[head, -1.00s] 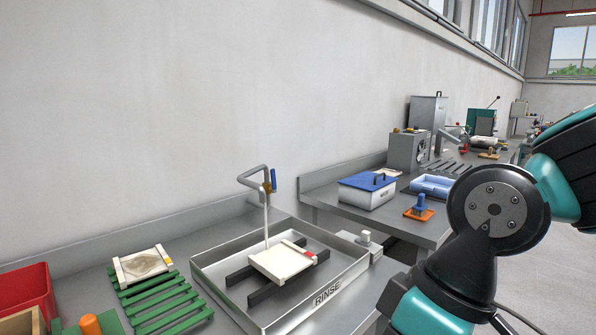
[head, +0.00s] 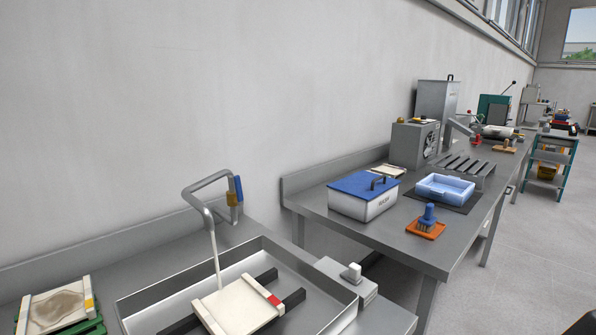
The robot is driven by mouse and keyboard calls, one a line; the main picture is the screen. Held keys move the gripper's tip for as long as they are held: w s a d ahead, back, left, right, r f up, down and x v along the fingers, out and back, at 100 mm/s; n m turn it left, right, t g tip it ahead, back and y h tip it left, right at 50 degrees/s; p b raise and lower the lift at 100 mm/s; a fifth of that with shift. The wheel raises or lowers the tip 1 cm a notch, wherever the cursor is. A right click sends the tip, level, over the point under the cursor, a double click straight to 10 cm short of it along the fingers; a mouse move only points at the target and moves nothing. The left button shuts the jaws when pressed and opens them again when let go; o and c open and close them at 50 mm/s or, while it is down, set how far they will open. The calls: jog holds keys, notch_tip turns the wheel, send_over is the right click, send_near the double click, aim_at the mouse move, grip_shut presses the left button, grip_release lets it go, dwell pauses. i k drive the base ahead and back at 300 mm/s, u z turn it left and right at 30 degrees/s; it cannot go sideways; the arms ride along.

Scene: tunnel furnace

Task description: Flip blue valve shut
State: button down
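The blue valve lever (head: 239,188) is on the grey tap pipe (head: 196,194) near the wall. It stands roughly upright beside a brass-coloured valve body (head: 232,199). A thin pale stream (head: 216,255) runs down from the spout into the rinse tray (head: 165,292). In the tray, a white framed panel (head: 232,310) with a red mark rests on dark bars. My gripper is not in view.
A gap separates this bench from a second bench (head: 385,243), which holds a blue-lidded wash box (head: 363,196), an orange brush stand (head: 426,229) and a blue tray (head: 446,188). Open floor lies right.

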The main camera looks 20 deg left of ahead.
aim_at(237, 179)
jog(key=u, duration=0.1)
jog(key=i, duration=0.55)
jog(key=u, duration=0.8)
jog(key=i, duration=0.3)
jog(key=u, duration=0.4)
